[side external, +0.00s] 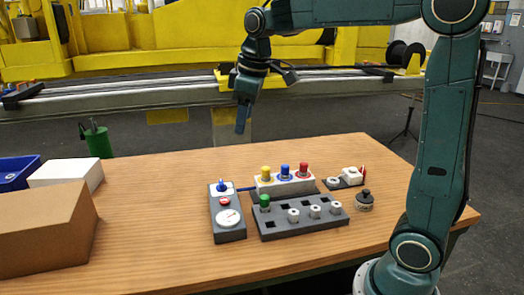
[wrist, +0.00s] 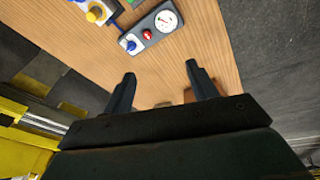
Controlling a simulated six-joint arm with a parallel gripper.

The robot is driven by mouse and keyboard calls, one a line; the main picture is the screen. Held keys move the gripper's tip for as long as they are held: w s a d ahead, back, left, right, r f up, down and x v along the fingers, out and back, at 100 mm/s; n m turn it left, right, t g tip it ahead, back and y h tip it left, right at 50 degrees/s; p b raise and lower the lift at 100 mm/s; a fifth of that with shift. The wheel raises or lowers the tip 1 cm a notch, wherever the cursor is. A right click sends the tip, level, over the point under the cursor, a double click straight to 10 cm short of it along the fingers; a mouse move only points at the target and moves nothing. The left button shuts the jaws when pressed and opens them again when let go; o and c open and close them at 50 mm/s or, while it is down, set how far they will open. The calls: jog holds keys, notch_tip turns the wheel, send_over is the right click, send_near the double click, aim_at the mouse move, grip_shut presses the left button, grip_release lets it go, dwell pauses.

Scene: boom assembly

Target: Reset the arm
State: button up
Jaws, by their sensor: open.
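My gripper (side external: 243,118) hangs above the far side of the wooden table, pointing down, and holds nothing. In the wrist view my gripper (wrist: 160,78) shows its two dark fingers spread apart, with bare table between and beyond them. My arm is bent over from its base at the right of the table. The gripper is well clear of the parts on the table.
A grey gauge panel (side external: 228,228), a dark socket block (side external: 300,224) with a green-capped part and several white ones, and a white block (side external: 284,186) with yellow, blue and red caps stand mid-table. Boxes (side external: 45,235) stand at left. A yellow machine (side external: 110,40) is behind.

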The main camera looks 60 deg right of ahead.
jog(key=s+a+f+m+t, duration=0.1)
jog(key=s+a+f+m, duration=0.1)
jog(key=s, duration=0.9)
jog(key=s+a+f+m+t, duration=0.1)
jog(key=s+a+f+m, duration=0.1)
jog(key=s, duration=0.9)
jog(key=shift+a+f+m+t, duration=0.3)
jog(key=shift+a+f+t, duration=0.1)
jog(key=shift+a+f, duration=0.35)
jog(key=shift+c, duration=0.5)
